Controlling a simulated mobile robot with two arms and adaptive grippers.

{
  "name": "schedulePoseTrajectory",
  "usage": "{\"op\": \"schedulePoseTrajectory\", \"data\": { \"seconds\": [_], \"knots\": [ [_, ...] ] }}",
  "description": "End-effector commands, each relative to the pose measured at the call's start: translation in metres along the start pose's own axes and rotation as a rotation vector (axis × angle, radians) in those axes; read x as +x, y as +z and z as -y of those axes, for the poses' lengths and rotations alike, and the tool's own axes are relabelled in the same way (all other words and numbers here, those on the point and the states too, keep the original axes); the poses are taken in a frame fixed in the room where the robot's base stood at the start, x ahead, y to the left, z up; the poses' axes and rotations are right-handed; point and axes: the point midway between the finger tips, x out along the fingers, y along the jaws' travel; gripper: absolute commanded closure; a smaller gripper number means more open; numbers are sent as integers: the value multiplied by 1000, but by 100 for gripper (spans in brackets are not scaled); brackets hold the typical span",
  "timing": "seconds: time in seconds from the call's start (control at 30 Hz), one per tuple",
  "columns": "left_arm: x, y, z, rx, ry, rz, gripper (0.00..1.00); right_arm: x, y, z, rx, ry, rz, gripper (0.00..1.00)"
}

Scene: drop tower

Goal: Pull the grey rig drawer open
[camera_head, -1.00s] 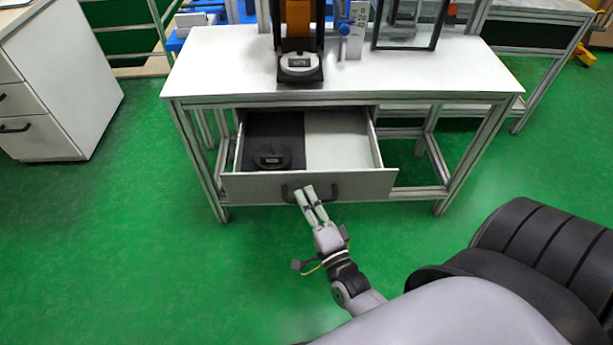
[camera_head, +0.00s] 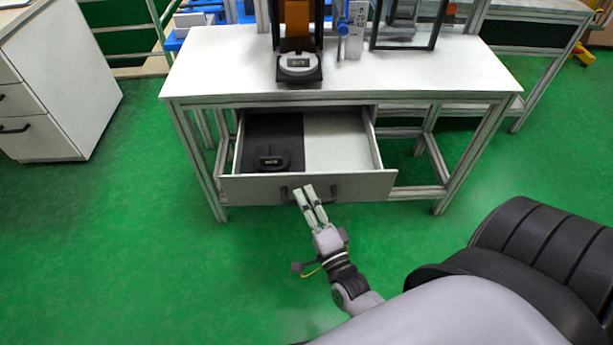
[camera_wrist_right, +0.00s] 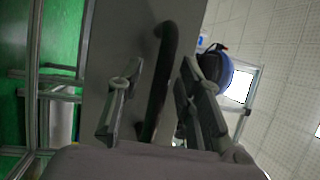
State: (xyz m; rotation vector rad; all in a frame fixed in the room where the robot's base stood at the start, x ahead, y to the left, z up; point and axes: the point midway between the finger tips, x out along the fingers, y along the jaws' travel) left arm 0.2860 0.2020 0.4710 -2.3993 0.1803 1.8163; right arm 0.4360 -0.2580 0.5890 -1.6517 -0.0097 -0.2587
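The grey rig drawer (camera_head: 368,187) stands pulled out under the white rig table, its inside showing. A dark handle (camera_head: 338,190) is on its front; in the right wrist view the handle (camera_wrist_right: 158,85) runs upright. My right gripper (camera_head: 310,194) is at the drawer front by the handle. In the right wrist view its two fingers (camera_wrist_right: 160,100) are apart, one on each side of the handle, with a gap visible on both sides. My left gripper is not in view.
In the drawer, a black puck-like device (camera_head: 271,159) sits on a dark mat on the left; the right half is bare. The table (camera_head: 420,75) carries the drop tower and a grey-white device (camera_head: 299,62). A white cabinet (camera_head: 60,85) stands at left. Green floor before the drawer is clear.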

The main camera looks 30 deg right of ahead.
Motion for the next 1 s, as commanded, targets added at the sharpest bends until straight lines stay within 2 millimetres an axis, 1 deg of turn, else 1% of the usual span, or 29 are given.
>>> {"op": "schedulePoseTrajectory", "data": {
  "seconds": [0.13, 0.27, 0.5, 0.6, 0.7, 0.83, 1.0],
  "knots": [
    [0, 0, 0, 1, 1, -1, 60, -3, 0, 0, 0, 0, 0, 67],
    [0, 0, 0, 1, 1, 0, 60, -18, 0, -1, 0, 3, 1, 67],
    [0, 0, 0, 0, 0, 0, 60, -70, 0, -1, 0, 4, 2, 67],
    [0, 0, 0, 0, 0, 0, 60, -89, 0, -1, -1, 4, 2, 67],
    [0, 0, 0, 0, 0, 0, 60, -105, 0, -1, 0, 4, 1, 67],
    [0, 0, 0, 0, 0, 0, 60, -116, 0, -1, 0, 2, 0, 67],
    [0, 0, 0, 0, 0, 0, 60, -121, 0, 0, 0, 0, 0, 67]
  ]
}}
